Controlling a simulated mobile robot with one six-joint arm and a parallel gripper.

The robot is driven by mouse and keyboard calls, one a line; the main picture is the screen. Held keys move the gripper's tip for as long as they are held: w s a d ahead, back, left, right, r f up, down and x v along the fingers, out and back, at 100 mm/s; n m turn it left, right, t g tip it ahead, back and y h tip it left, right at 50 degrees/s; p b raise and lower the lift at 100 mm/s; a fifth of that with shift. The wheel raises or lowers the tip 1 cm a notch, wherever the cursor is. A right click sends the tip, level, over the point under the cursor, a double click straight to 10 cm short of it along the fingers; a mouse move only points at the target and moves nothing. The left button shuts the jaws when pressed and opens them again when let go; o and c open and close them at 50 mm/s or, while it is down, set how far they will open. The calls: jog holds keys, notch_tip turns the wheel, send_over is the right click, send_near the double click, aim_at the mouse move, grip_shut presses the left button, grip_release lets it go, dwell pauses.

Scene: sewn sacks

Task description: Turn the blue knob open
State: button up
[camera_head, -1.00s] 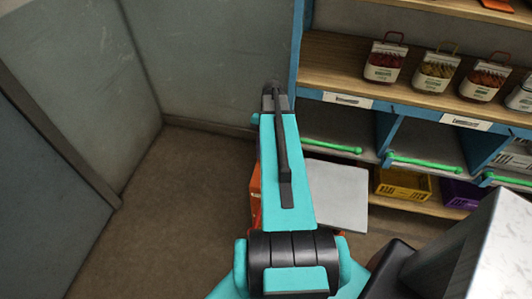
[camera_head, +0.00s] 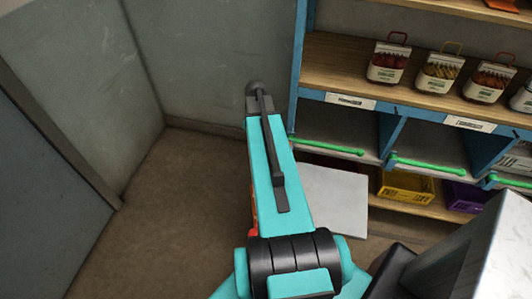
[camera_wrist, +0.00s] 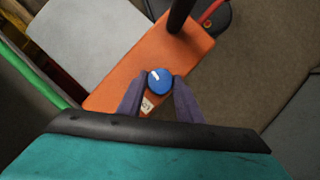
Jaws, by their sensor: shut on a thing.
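The blue knob (camera_wrist: 159,80) shows in the wrist view, on the top of an orange housing (camera_wrist: 130,78). A white mark on the knob points toward the upper left of that view. My gripper (camera_wrist: 158,88) has its two dark fingers on either side of the knob, shut on it. A small white label (camera_wrist: 147,105) lies just below the knob. In the head view my arm hides the knob and the gripper's fingertips; only a sliver of the orange housing (camera_head: 254,205) shows beside the arm.
A pale square plate (camera_head: 335,200) stands beside the housing. Grey walls (camera_head: 215,60) are behind; the floor (camera_head: 180,220) at the left is clear.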

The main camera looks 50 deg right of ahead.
jog(key=shift+w, duration=0.1)
jog(key=o, duration=1)
jog(key=shift+o, duration=0.2)
jog(key=shift+r, duration=0.15)
jog(key=p+v, duration=0.7)
jog(key=v, duration=0.4)
jog(key=shift+r, duration=0.35)
jog(key=shift+w+d, duration=0.1)
jog(key=shift+w, duration=0.05)
